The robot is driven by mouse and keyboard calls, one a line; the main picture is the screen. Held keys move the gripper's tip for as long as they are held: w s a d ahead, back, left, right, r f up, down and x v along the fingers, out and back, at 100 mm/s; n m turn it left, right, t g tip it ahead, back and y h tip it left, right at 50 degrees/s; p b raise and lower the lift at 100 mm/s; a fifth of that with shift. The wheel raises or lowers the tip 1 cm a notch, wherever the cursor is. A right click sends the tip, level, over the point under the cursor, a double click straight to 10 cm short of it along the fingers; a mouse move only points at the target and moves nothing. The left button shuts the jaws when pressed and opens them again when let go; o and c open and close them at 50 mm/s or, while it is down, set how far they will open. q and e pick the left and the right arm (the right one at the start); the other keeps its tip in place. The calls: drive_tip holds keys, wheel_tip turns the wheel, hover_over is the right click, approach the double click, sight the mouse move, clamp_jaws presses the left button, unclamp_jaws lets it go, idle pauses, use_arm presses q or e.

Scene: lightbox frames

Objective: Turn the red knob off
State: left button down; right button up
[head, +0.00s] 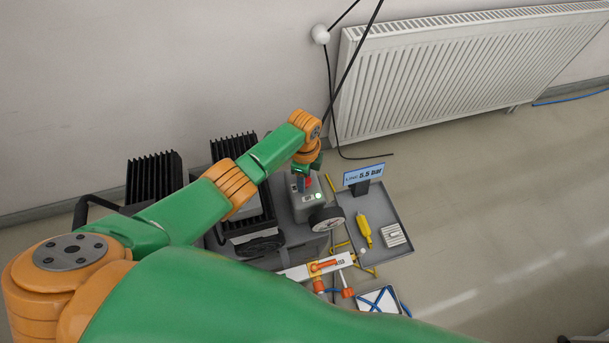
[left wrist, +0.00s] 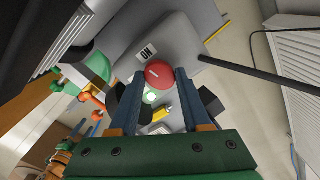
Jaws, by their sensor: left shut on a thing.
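The red knob (left wrist: 158,74) is a round red cap with a light line mark, on a grey box (left wrist: 168,35) beside an "ON" label (left wrist: 147,52). My left gripper (left wrist: 160,75) has its two blue fingers on either side of the knob and is shut on it. In the head view the left gripper (head: 307,175) is over the grey box, with a little of the red knob (head: 308,182) showing. A lit green light (head: 319,196) is on the box. My right gripper is not in view.
A round gauge (head: 326,218) is on the front of the box. A radiator (head: 440,75) is behind.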

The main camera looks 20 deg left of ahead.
use_arm(q)
drive_tip(key=n+p, duration=0.1)
drive_tip(key=n, duration=0.2)
drive_tip(key=shift+n, duration=0.3)
drive_tip(key=n, duration=0.3)
drive_tip(key=shift+n+p, duration=0.3)
drive_tip(key=n, duration=0.4)
drive_tip(key=shift+s+f+n+p, duration=0.1)
drive_tip(key=shift+n+p, duration=0.25)
drive_tip(key=shift+n, duration=1.75)
drive_tip(key=shift+c, duration=1.8)
unclamp_jaws()
